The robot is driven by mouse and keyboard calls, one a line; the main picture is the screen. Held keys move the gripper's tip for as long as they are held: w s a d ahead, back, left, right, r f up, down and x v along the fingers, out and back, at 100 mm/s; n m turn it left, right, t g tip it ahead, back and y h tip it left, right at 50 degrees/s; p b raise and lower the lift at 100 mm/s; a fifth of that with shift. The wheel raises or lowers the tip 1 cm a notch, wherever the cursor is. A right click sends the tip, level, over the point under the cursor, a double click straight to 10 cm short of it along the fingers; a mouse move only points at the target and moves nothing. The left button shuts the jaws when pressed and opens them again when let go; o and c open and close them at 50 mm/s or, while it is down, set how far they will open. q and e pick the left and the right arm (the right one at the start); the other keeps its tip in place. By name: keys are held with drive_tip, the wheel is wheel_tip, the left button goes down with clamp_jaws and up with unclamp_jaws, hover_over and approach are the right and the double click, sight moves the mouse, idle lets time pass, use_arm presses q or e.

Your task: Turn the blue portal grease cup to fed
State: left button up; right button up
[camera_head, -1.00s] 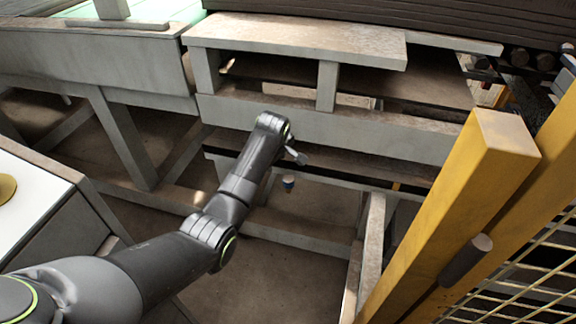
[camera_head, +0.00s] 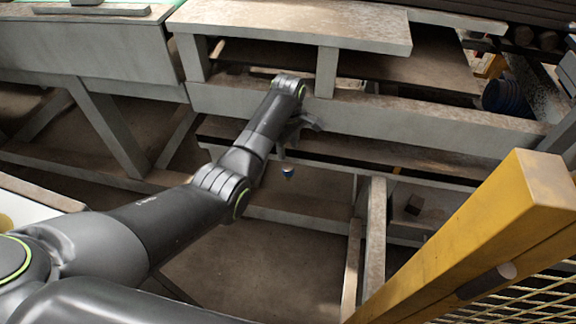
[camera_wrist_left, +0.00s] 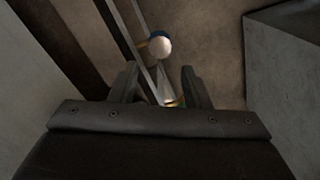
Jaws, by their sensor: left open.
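The blue portal grease cup (camera_head: 288,172) is a small blue piece under the grey beam, below my left gripper (camera_head: 300,132). In the left wrist view the cup (camera_wrist_left: 159,44) shows a round pale end with a blue band at its upper edge. There my left gripper (camera_wrist_left: 160,84) is open, its two fingers apart. The cup appears beyond the fingertips, roughly between their lines and apart from them. The cup's turn marking is too small to read. My right gripper is not in view.
Grey beams (camera_head: 420,135) run across the frame behind and above the cup. A yellow post (camera_head: 470,235) stands at the right, with wire mesh beside it. In the left wrist view, a narrow metal bar (camera_wrist_left: 140,50) passes close to the cup. Floor below is open.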

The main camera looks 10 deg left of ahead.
sight(288, 166)
use_arm(q)
wheel_tip(288, 166, down, 9)
drive_tip(key=shift+f+b, duration=0.1)
drive_tip(key=shift+b, duration=0.9)
drive_tip(key=c, duration=0.7)
